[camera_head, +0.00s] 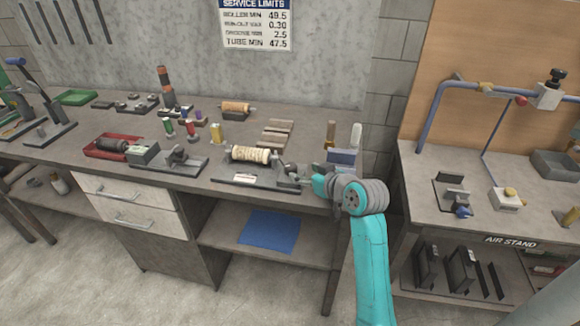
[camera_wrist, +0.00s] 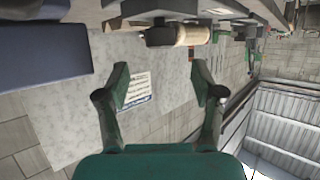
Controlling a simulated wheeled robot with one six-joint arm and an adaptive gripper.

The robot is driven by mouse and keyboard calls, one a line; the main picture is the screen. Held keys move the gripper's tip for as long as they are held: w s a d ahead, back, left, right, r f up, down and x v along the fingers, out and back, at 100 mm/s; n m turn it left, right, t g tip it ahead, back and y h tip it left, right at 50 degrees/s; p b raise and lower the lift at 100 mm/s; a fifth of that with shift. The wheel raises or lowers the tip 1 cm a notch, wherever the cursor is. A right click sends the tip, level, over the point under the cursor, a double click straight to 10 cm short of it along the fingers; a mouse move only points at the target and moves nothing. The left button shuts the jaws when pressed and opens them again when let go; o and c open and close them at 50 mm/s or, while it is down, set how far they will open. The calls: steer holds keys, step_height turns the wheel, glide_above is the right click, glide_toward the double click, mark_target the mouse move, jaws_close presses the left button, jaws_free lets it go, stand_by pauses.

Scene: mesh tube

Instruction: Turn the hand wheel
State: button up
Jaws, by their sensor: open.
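A pale ribbed roller (camera_head: 250,154) lies in a fixture on the bench in the head view. Grey hardware (camera_head: 291,171) sits at the fixture's right end, partly hidden by my arm. In the wrist view, a pale cylinder (camera_wrist: 193,35) shows at the top with a dark round part (camera_wrist: 160,37) at its left end. I cannot tell for sure whether this is the hand wheel. My gripper (camera_wrist: 162,80) is open, with its two green fingers wide apart and nothing between them. The dark round part appears beyond and above the fingers. In the head view, my arm hides the fingers.
The bench (camera_head: 100,182) holds a red tray (camera_head: 105,147), several spools and a vise-like tool (camera_head: 178,157). A blue-grey block (camera_head: 343,160) stands just behind my wrist. A second table (camera_head: 425,205) with blue pipework is at the right, beyond a gap.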

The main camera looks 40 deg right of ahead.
mark_target(294, 168)
steer(key=x, duration=0.8)
steer(key=c, duration=1.1)
